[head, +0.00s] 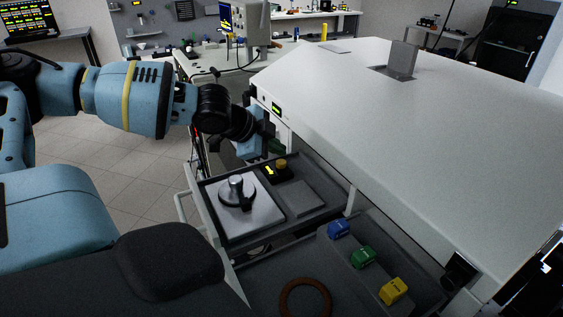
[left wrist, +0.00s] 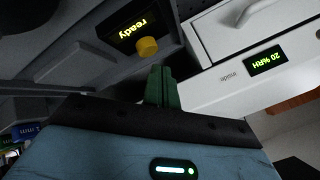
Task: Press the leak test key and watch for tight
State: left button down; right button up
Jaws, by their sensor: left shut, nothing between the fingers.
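A small dark box with a lit display (head: 269,171) and a round yellow key (head: 281,164) sits at the far end of the grey tray. In the left wrist view the display (left wrist: 133,33) reads "ready", and the yellow key (left wrist: 147,46) stands at its lower edge. My left gripper (head: 275,146) is above and a little behind the key in the head view, apart from it. In the left wrist view its green fingers (left wrist: 160,86) are together with nothing between them, pointing toward the key's side. My right gripper is not in view.
The tray (head: 207,205) also holds a metal plate (head: 262,212) with a black-knobbed cap (head: 236,190). The white cabinet (head: 420,120) rises right beside the gripper; its panel display (left wrist: 266,62) reads "20 %RH". Blue (head: 338,229), green (head: 362,257) and yellow (head: 394,291) blocks and a brown ring (head: 304,282) lie nearer.

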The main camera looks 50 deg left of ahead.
aim_at(277, 163)
pick_arm(q)
jog(key=shift+f, duration=0.1)
jog(key=shift+f, duration=0.4)
pick_arm(e)
jog(key=shift+s+f, duration=0.1)
jog(key=shift+f, duration=0.1)
pick_arm(q)
jog(key=shift+f+b, duration=0.4)
jog(key=shift+f, duration=0.25)
pick_arm(e)
jog(key=shift+s+f, duration=0.3)
dwell(0.8)
pick_arm(q)
jog(key=shift+r, duration=0.1)
jog(key=shift+r+p, duration=0.5)
jog(key=shift+r, duration=0.5)
pick_arm(e)
jog(key=shift+w+r, duration=0.5)
jog(key=shift+r, duration=0.15)
